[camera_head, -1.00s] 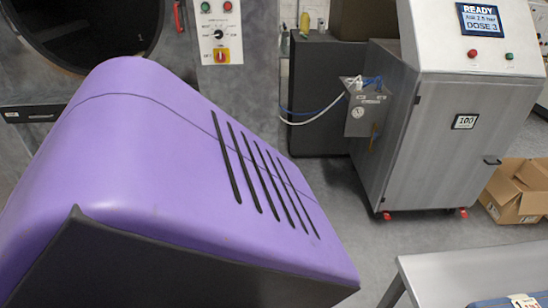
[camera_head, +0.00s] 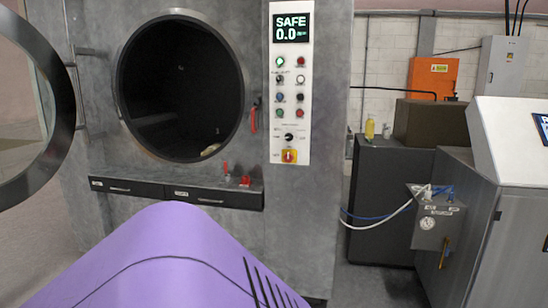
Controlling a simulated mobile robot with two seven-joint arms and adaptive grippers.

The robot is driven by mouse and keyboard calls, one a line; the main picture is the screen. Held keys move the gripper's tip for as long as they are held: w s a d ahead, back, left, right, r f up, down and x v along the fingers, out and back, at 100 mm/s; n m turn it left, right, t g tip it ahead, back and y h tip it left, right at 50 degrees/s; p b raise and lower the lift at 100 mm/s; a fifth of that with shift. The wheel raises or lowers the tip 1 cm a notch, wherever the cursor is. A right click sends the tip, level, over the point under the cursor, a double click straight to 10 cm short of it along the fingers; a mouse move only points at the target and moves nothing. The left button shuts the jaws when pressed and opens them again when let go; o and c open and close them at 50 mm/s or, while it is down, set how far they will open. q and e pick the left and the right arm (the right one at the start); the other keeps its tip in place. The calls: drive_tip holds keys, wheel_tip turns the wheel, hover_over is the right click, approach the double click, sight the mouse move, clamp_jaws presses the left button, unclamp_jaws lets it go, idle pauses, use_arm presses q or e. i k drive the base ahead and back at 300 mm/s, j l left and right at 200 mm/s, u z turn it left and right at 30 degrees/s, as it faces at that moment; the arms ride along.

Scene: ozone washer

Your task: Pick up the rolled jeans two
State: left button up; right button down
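No rolled jeans can be made out in the current view. Neither of my grippers is in view. The washer (camera_head: 230,240) stands ahead with its round door (camera_head: 62,110) swung open to the left. Its drum opening (camera_head: 175,85) is dark inside. A small pale thing (camera_head: 210,150) shows at the lower right of the opening; I cannot tell what it is.
A control panel (camera_head: 290,100) reads "SAFE 0.0". A ledge with drawers (camera_head: 175,192) juts out below the opening. At right stand a dark cabinet (camera_head: 385,200), a grey machine (camera_head: 470,245) with a hose, and an orange box (camera_head: 433,78) on the wall.

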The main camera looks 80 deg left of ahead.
sight(215, 146)
drive_tip(key=u, duration=1.75)
drive_tip(key=l+u, duration=0.1)
drive_tip(key=u, duration=0.35)
drive_tip(key=l+u, duration=0.1)
drive_tip(key=u, duration=0.4)
drive_tip(key=l+u, duration=0.15)
drive_tip(key=u, duration=0.3)
drive_tip(key=l, duration=0.4)
